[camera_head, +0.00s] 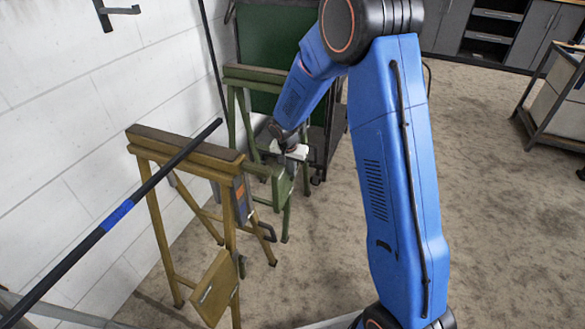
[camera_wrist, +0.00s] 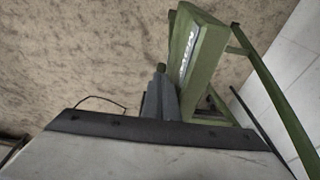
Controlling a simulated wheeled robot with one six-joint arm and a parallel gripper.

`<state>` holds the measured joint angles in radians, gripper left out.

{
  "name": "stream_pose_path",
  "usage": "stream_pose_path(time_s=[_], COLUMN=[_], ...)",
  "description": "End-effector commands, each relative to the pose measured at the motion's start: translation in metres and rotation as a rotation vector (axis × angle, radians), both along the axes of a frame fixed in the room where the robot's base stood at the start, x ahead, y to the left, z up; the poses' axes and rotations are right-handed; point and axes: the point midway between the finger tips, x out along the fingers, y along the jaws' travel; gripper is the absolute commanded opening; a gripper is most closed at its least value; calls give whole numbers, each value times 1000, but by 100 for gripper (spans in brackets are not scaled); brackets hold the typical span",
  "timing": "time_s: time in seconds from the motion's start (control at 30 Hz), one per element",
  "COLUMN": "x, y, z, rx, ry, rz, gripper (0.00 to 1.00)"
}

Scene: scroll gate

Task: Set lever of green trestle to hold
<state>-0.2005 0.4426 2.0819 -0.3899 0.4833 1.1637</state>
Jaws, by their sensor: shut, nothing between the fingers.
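The green trestle (camera_head: 256,74) stands by the wall behind the yellow one, partly hidden by my arm. In the wrist view its green frame and labelled panel (camera_wrist: 203,45) fill the upper right. My gripper (camera_wrist: 160,93) shows there as narrow grey fingers, shut and empty, close beside the panel's left edge. I cannot tell whether they touch the trestle. A small dark green tip (camera_wrist: 161,68) shows just beyond the fingers; it may be part of the lever, but its setting cannot be read. In the head view the fingers are hidden below the pale wrist part.
A yellow trestle (camera_head: 188,146) with a hanging panel (camera_head: 214,289) stands nearer, at left. A long dark bar with a blue band (camera_head: 117,215) crosses above it. A dark green board (camera_head: 275,60) stands behind. A cart (camera_head: 553,100) is far right; the floor between is clear.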

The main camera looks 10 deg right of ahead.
Motion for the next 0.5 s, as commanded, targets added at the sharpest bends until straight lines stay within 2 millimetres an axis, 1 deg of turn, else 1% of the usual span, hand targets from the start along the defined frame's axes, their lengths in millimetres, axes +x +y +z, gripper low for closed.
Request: stream_pose_path(time_s=[0.23,0.5], x=[-1,2], y=[0,-2], z=[-19,-40], rx=[-1,-1], ry=[3,3], rz=[0,0], gripper=[0,0])
